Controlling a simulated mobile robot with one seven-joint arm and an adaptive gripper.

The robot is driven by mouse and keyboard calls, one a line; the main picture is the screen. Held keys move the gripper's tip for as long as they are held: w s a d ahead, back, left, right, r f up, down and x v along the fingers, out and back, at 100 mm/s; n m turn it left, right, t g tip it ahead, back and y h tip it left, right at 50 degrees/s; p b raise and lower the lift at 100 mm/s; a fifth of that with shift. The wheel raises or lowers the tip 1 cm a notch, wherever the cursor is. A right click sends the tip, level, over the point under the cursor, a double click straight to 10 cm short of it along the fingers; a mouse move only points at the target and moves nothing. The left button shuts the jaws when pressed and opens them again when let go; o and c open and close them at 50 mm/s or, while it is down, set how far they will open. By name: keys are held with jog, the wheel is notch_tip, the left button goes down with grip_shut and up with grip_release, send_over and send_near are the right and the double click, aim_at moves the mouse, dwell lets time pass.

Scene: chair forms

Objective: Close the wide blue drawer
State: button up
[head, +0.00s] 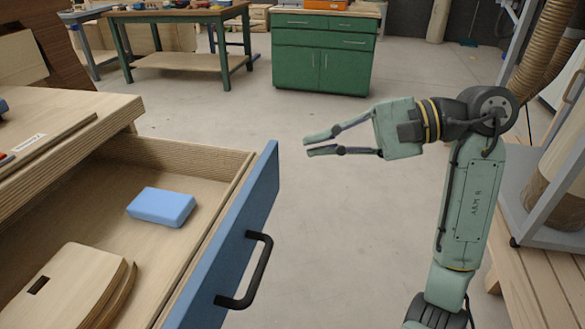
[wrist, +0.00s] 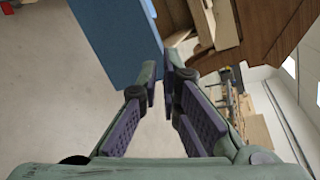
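The wide blue drawer (head: 262,185) is pulled out of the wooden bench at the left in the head view. Its blue front faces right and carries a black bar handle (head: 262,275). My gripper (head: 307,147) is in the air to the right of the far end of the drawer front, apart from it and from the handle. Its fingers point left with a narrow gap between the tips and nothing in it. In the wrist view the blue front (wrist: 118,38) shows beyond the fingertips (wrist: 161,75); the handle does not show there.
A light blue block (head: 162,207) and stacked wooden pieces (head: 75,285) lie inside the drawer. The wooden bench top (head: 100,103) is above it. A green cabinet (head: 322,60) and a green-legged workbench (head: 180,62) stand at the back. The floor between is clear.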

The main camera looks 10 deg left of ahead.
jog(key=d+f+n+t+y, duration=0.1)
jog(key=d+f, duration=0.1)
jog(key=d, duration=0.1)
jog(key=d+f+n+t+y, duration=0.1)
jog(key=d+f, duration=0.2)
jog(key=d+f+n+t+y, duration=0.1)
jog(key=d+f, duration=0.1)
jog(key=d, duration=0.1)
jog(key=shift+s+f+p, duration=0.2)
jog(key=shift+s+p, duration=0.15)
jog(key=shift+p, duration=0.05)
grip_shut()
jog(key=p, duration=0.6)
send_near(237, 169)
jog(key=shift+w+d, duration=0.1)
jog(key=shift+w, duration=0.15)
jog(key=shift+f+b, duration=0.1)
jog(key=shift+b, duration=0.45)
